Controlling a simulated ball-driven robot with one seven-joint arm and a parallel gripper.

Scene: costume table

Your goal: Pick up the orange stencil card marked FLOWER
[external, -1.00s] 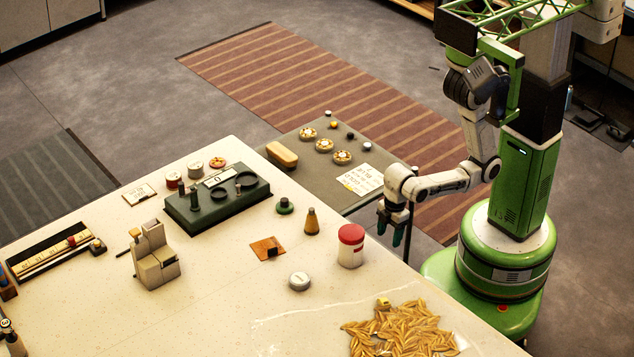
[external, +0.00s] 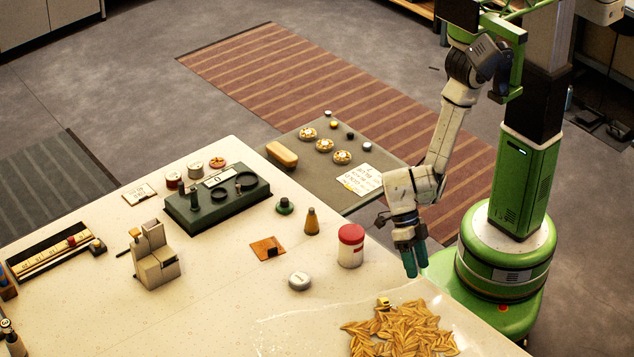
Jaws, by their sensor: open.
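An orange card (external: 267,248) lies flat on the pale table, left of centre, with a small dark thing on it; its marking is too small to read. My gripper (external: 416,271) points down with dark green fingers, near the table's right edge. It is open and empty, well to the right of the card. The red-lidded jar (external: 350,246) stands between them.
A white round tin (external: 299,281) and a brown cone-shaped bottle (external: 311,221) stand near the card. A dark green tray (external: 216,200) is behind it. Yellow leaf-shaped pieces (external: 400,330) are heaped at the front right. Bare table lies in front of the card.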

